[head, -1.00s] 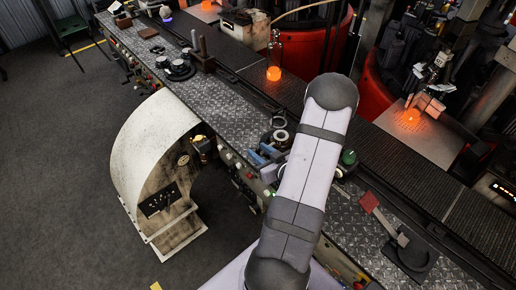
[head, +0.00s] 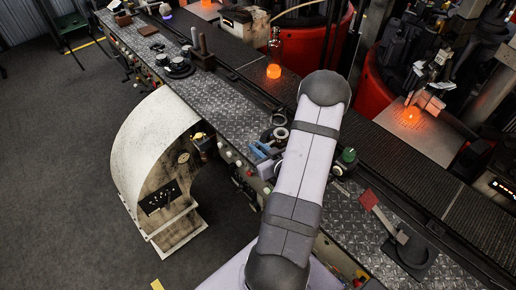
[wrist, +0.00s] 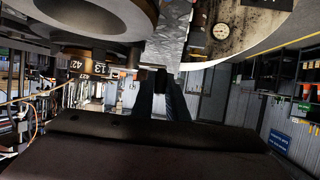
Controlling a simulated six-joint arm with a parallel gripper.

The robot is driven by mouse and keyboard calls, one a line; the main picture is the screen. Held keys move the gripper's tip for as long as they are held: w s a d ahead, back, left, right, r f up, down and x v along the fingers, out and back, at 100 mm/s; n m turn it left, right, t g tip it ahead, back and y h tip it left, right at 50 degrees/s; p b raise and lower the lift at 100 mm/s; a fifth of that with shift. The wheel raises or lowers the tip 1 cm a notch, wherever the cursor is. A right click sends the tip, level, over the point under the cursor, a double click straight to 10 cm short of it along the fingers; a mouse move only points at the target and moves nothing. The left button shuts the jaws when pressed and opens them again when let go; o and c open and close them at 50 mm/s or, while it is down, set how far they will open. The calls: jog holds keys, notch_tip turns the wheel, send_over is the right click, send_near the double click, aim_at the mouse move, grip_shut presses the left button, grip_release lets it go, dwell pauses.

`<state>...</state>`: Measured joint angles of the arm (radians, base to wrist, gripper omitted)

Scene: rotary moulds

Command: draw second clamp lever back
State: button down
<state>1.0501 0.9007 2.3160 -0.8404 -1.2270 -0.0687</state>
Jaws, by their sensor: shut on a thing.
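In the wrist view the two dark fingers of my gripper (wrist: 161,98) point away from the camera. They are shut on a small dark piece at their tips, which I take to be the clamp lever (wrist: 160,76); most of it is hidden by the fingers. In the head view my arm covers the gripper and the held lever. Metal rings (head: 281,133) and blue-grey parts (head: 262,153) show just left of the arm on the bench.
The diamond-plate bench (head: 222,107) runs diagonally. A white curved cover (head: 140,125) stands at its left side. A green knob (head: 348,156) and a red-handled paddle (head: 369,199) are right of my arm. Glowing orange pieces (head: 273,71) are beyond the bench.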

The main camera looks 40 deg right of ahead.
jog(key=shift+w, duration=0.1)
jog(key=m+h+b, duration=0.1)
jog(key=w+m+g+h+b, duration=0.1)
jog(key=m+h, duration=0.1)
jog(key=shift+w+h+b, duration=0.15)
jog(key=shift+h+b, duration=0.15)
jog(key=m+g+h, duration=0.1)
jog(key=w+m+h+b, duration=0.1)
jog(key=m+g+h, duration=0.1)
jog(key=m, duration=0.1)
jog(key=shift+w+d+g+b, duration=0.2)
jog(key=shift+d+g+b, duration=0.1)
jog(key=shift+b, duration=0.1)
jog(key=m+g+h, duration=0.1)
jog(key=m+g, duration=0.1)
jog(key=w+m+g+h, duration=0.1)
jog(key=shift+d+r+h, duration=0.15)
jog(key=shift+d+h, duration=0.15)
jog(key=shift+d, duration=0.1)
jog(key=shift+w+d+m+g+h+p, duration=0.1)
jog(key=shift+d+m+g+h+p, duration=0.15)
jog(key=shift+m+g, duration=0.6)
jog(key=shift+w+d+m+g+h+p, duration=0.1)
jog(key=shift+d+m+g+h+p, duration=0.2)
jog(key=shift+m+g, duration=0.55)
jog(key=shift+d+m+g+h+p, duration=0.1)
jog(key=shift+d+m+g+h, duration=0.25)
jog(key=shift+m+g, duration=0.45)
